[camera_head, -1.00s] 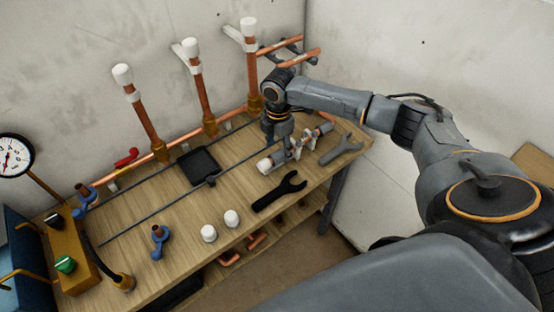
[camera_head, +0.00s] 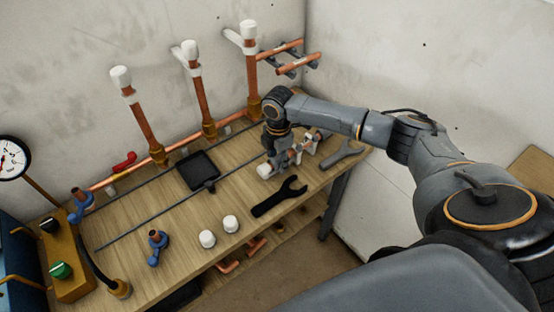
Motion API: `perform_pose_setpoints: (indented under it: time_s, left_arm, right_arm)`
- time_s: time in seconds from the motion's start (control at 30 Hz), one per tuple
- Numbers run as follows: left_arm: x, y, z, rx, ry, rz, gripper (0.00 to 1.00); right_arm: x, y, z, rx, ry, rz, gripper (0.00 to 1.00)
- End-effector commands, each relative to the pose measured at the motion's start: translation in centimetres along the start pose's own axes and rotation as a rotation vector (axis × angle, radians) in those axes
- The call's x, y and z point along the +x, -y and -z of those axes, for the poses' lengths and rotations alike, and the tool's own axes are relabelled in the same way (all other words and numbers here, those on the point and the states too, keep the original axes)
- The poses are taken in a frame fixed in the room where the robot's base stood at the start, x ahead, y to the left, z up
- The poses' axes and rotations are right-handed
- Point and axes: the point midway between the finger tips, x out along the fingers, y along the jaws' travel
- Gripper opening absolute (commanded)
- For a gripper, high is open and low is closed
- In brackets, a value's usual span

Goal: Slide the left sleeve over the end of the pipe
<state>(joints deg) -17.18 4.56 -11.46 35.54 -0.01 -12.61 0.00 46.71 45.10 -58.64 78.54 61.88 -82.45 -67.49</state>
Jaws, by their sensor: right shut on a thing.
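A short copper pipe (camera_head: 299,148) lies in a pale clamp (camera_head: 311,141) near the right end of the wooden bench. A white sleeve (camera_head: 264,171) shows at the left end of that line. My right gripper (camera_head: 275,161) reaches down from above and is shut at the sleeve, its fingers largely merged with the parts around it. I cannot tell how far the sleeve sits over the pipe, because the gripper hides the joint. My left gripper is not in view.
Two white caps (camera_head: 219,231) stand at the bench's front edge. Upright copper pipes with white tops (camera_head: 202,98) stand along the back. A black tray (camera_head: 198,170) lies mid-bench.

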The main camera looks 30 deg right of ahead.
Motion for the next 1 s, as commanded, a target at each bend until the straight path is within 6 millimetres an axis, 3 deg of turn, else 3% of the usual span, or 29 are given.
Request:
perform_pose_setpoints:
  time_s: [0.57,0.6,0.67,0.7,1.0]
  left_arm:
    - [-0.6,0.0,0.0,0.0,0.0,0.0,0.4]
    - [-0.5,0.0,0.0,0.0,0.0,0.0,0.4]
    - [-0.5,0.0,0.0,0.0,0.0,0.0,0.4]
    - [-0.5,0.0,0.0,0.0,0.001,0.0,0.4]
    - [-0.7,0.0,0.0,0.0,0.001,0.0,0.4]
  right_arm:
    - [0.0,0.0,-2.7,0.002,0.001,0.001,0.14]
    - [0.0,0.0,-2.6,0.0,0.001,0.001,0.45]
    - [0.0,0.0,-2.6,0.0,0.001,0.001,0.57]
    - [0.0,0.0,-2.6,0.0,0.001,0.001,0.6]
    - [-0.1,0.0,-2.5,0.0,0.0,0.0,0.6]
